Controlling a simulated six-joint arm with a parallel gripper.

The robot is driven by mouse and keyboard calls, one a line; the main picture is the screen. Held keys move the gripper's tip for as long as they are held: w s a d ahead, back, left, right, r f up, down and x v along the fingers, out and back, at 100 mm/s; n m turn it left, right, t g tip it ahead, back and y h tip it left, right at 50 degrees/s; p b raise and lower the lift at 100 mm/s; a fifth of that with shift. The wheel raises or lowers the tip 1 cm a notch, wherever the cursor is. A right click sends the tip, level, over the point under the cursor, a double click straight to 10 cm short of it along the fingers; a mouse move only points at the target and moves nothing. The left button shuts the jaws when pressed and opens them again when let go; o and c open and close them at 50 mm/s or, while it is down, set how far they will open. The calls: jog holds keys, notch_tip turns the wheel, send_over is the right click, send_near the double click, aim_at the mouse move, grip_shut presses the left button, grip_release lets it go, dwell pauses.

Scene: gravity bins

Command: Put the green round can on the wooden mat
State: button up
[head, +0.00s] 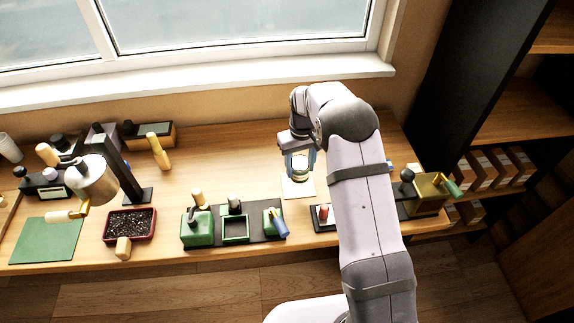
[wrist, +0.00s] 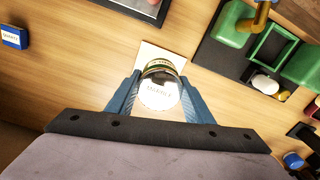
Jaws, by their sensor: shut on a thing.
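My gripper (head: 299,158) is shut on a round can (head: 299,172) with a pale lid and a dark green and gold side. The pale square wooden mat (head: 297,190) lies on the table directly below the can. In the wrist view the mat (wrist: 150,52) shows behind the can, partly hidden by it. I cannot tell whether the can's base touches the mat.
A dark tray with green bins (head: 197,232) stands left of the mat. A brass-coloured box (head: 427,196) is at the right end. Bare table lies behind and left of the mat.

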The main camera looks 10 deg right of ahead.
aim_at(299, 178)
dwell(0.4)
jog(key=shift+f+b, duration=1.9)
jog(key=shift+f, duration=1.1)
jog(key=shift+f+b, duration=0.35)
jog(key=shift+f, duration=0.15)
jog(key=o, duration=1.6)
jog(key=shift+r, duration=0.1)
jog(key=shift+r+b, duration=1.4)
jog(key=shift+r, duration=2.15)
